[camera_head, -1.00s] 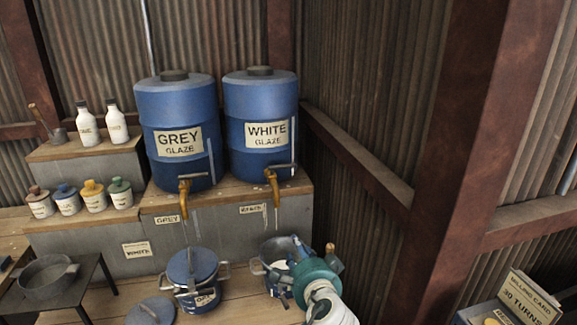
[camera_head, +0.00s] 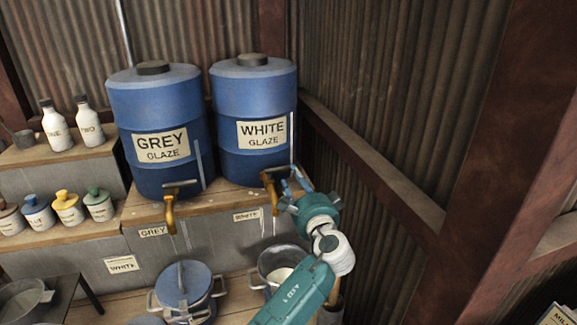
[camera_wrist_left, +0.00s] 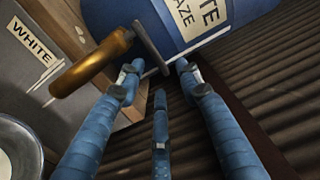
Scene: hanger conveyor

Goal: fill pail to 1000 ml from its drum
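The blue white-glaze drum (camera_head: 257,97) stands on a wooden ledge. Its brass tap (camera_head: 271,190) points down in front, and in the left wrist view the tap (camera_wrist_left: 93,66) has a grey bar handle (camera_wrist_left: 153,48). An open metal pail (camera_head: 297,256) with pale liquid inside stands below this tap. The pail's rim also shows at lower left in the left wrist view (camera_wrist_left: 22,130). My left gripper (camera_head: 290,188) is at the tap, fingers spread, with tips close to the handle (camera_wrist_left: 155,75). I cannot tell whether they touch it. My right gripper is out of view.
The grey-glaze drum (camera_head: 158,130) with its own tap (camera_head: 170,208) stands to the left. A lidded blue pail (camera_head: 184,288) stands beside the open one. Bottles (camera_head: 56,128) and small lidded jars (camera_head: 68,207) fill the left shelves. A corrugated wall (camera_head: 400,110) closes the right side.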

